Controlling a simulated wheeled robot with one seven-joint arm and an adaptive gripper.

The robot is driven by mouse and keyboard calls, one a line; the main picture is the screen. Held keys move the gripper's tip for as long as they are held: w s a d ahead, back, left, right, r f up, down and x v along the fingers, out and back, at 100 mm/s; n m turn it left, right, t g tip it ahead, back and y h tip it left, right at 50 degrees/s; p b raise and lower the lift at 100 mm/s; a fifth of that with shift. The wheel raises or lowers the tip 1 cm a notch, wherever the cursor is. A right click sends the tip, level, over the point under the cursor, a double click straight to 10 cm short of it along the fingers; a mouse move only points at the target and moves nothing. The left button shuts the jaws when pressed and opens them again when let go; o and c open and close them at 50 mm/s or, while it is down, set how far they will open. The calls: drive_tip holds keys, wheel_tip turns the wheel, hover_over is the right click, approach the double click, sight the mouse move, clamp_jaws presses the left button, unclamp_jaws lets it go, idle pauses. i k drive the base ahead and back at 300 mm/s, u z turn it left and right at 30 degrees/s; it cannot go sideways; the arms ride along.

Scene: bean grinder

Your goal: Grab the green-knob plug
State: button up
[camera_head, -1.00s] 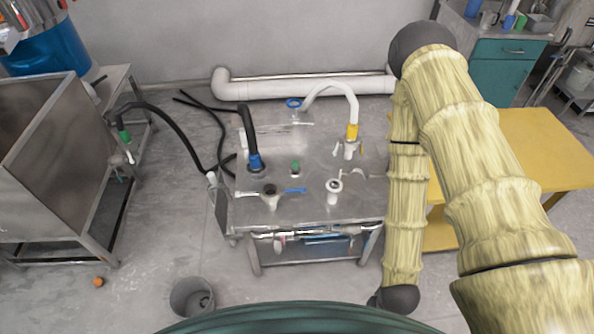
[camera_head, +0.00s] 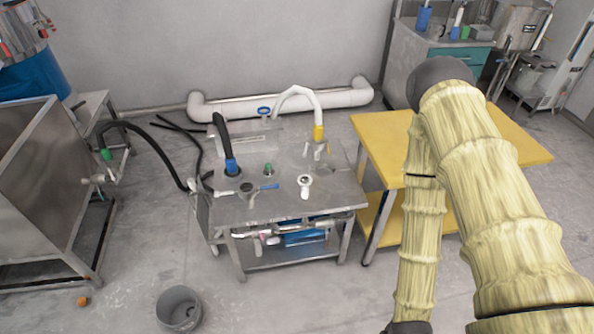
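A small green knob (camera_head: 268,169) stands upright on the steel table (camera_head: 335,188), near its middle. It is right of the blue-collared black hose (camera_head: 228,150) and behind a blue-handled valve (camera_head: 262,187). A second green part, a collar (camera_head: 106,154), sits on the black hose by the steel tank at the left. My arm hangs down at the right side of the view, in front of the yellow table and apart from the steel table. My gripper is out of view below the bottom edge.
A white hose with a yellow collar (camera_head: 318,132) and a white capped port (camera_head: 305,182) stand on the steel table. A yellow table (camera_head: 385,140) is to the right. A bucket (camera_head: 178,310) and a small orange object (camera_head: 83,301) are on the floor.

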sight(269, 173)
drive_tip(key=z, duration=0.7)
drive_tip(key=i, duration=0.7)
drive_tip(key=u, duration=0.8)
